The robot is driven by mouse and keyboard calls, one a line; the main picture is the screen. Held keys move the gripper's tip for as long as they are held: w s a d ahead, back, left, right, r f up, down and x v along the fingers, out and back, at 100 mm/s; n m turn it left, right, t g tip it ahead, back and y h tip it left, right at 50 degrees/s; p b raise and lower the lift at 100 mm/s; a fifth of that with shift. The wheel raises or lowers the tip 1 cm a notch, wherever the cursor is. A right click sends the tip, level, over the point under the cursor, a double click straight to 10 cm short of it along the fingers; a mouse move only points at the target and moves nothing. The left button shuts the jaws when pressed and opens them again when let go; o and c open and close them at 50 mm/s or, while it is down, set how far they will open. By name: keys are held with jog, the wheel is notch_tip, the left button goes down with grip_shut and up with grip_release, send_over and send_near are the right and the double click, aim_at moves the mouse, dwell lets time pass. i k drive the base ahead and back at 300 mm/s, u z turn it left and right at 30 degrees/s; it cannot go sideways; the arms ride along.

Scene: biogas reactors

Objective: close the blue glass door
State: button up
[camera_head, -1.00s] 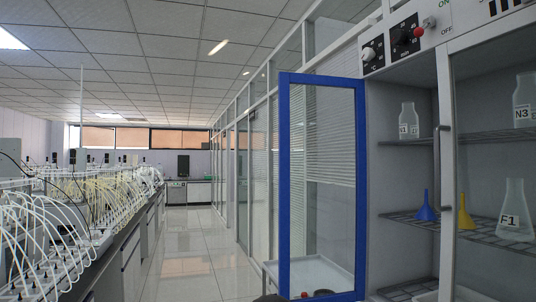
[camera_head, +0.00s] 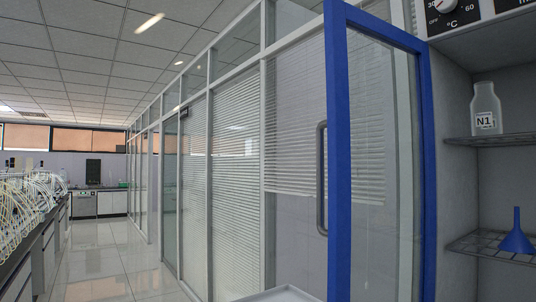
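The blue-framed glass door (camera_head: 339,160) stands wide open at the right of the head view, swung out from the cabinet (camera_head: 455,165) it is hinged to. Its glass pane is clear, and the corridor wall with blinds shows through it. A grey bar handle (camera_head: 321,180) shows at the door's left edge. The door's lower end is cut off by the picture. My gripper is not in view.
In the open cabinet, a white bottle marked N1 (camera_head: 486,110) and a blue funnel (camera_head: 517,232) stand on wire shelves. A pale tray or table edge (camera_head: 282,294) lies below the door. A bench with tubing (camera_head: 30,212) runs along the left. The tiled aisle (camera_head: 105,262) is clear.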

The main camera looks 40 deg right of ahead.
aim_at(338, 15)
jog(key=i, duration=3.7)
jog(key=z, duration=4.45)
